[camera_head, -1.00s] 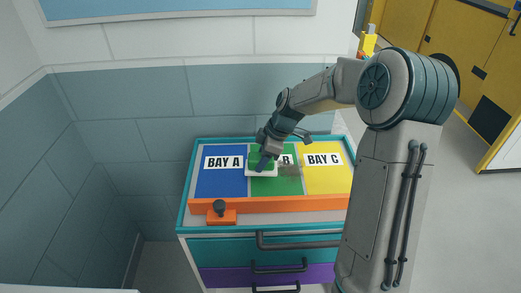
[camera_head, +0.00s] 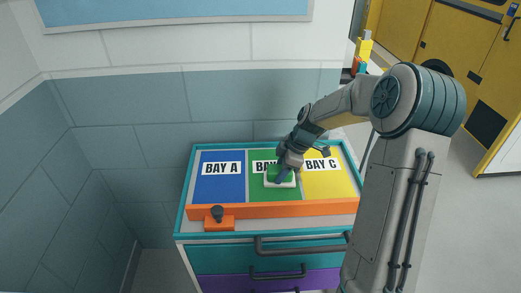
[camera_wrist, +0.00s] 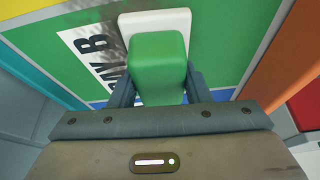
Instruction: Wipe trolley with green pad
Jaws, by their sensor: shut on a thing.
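The trolley (camera_head: 183,223) has a teal rim and a top board split into blue BAY A (camera_head: 221,184), green BAY B (camera_head: 262,195) and yellow BAY C (camera_head: 328,186). My gripper (camera_head: 281,174) is shut on the green pad, a green block on a white base (camera_head: 280,184), over the BAY B panel. In the wrist view, the green pad (camera_wrist: 158,60) sits between my fingers, and its white base looks flat against the green panel. A dark speckled smudge (camera_wrist: 108,40) shows on the panel by the BAY B label.
An orange block with a dark knob (camera_head: 218,217) stands at the trolley's front left. An orange strip (camera_head: 290,208) edges the board's front. Handled drawers (camera_head: 275,258) are below. A tiled wall stands behind and left; yellow doors (camera_head: 460,45) are at far right.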

